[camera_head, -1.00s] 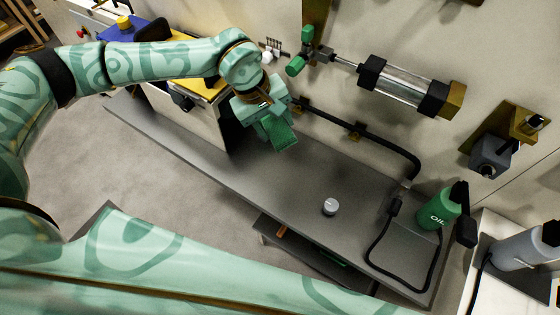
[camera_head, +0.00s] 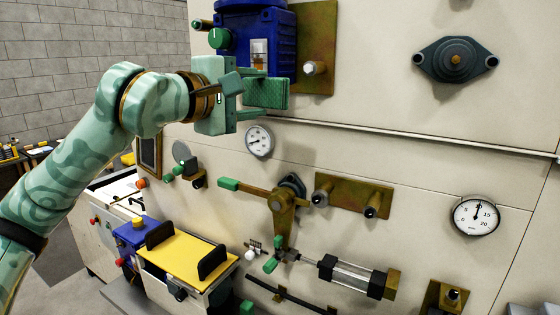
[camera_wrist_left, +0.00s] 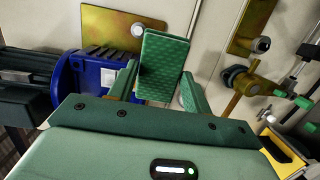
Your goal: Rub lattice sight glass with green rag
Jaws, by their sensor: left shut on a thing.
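My left gripper (camera_head: 254,93) is shut on the green rag (camera_head: 272,94), a patterned block-like pad that sticks out to the right of the fingers. In the left wrist view the rag (camera_wrist_left: 162,62) stands between the two fingers. A small pale window (camera_head: 260,52) is on the blue housing (camera_head: 284,32), just above the rag; it may be the sight glass. Its lower part is close to the gripper, and I cannot tell whether the rag touches the housing. The blue housing (camera_wrist_left: 84,88) lies left of the rag in the left wrist view. My right gripper is out of view.
A brass plate (camera_head: 318,40) with a knob is right of the housing. Below are a gauge (camera_head: 259,141), a green-handled lever (camera_head: 255,190), and a clear cylinder (camera_head: 350,277). A yellow-topped unit (camera_head: 186,262) is lower left. The wall right of the rag is mostly clear.

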